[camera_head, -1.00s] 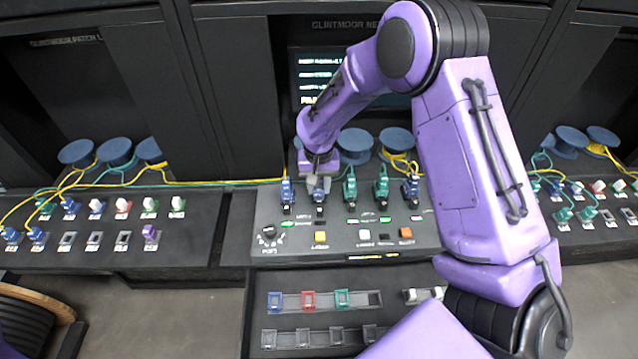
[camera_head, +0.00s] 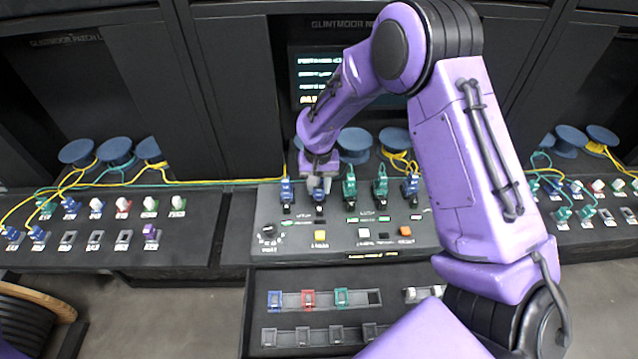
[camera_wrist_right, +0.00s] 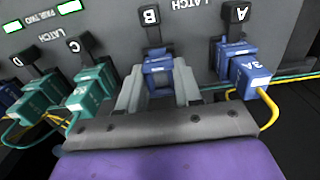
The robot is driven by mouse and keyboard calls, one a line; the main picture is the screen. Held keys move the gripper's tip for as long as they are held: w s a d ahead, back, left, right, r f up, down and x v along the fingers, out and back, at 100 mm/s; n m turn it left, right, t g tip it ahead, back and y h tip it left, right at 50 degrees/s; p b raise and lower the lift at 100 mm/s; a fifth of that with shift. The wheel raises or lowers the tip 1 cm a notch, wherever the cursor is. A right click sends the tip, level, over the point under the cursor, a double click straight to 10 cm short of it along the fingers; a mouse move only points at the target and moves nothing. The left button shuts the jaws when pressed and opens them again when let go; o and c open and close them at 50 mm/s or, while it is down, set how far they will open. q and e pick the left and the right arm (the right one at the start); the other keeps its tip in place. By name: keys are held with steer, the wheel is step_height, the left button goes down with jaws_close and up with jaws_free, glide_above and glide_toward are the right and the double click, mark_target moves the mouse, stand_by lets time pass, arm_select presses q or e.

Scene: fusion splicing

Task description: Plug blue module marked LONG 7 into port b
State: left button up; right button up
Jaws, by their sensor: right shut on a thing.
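The blue module (camera_wrist_right: 159,76) sits at port B in the right wrist view, between the fingers of my right gripper (camera_wrist_right: 158,92). Its LONG 7 marking cannot be read here. The B latch lever (camera_wrist_right: 150,20) stands just beyond it, next to the letter B. In the head view my right gripper (camera_head: 319,182) is over the second position of the console row, shut on the blue module (camera_head: 319,197), which is mostly covered by it. My left gripper is not in view.
A blue module with a yellow cable (camera_wrist_right: 250,77) is at port A and a green one (camera_wrist_right: 92,92) at port C, close on either side. The console (camera_head: 290,247) carries buttons and a knob.

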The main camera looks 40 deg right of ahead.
steer(key=shift+f, duration=0.35)
steer(key=o, duration=1)
steer(key=shift+r, duration=0.1)
steer(key=shift+w+r+b, duration=0.1)
steer(key=shift+r+b, duration=0.2)
steer(key=shift+r, duration=0.1)
step_height(320, 180, up, 10)
steer(key=shift+f+b, duration=0.2)
steer(key=shift+b, duration=0.75)
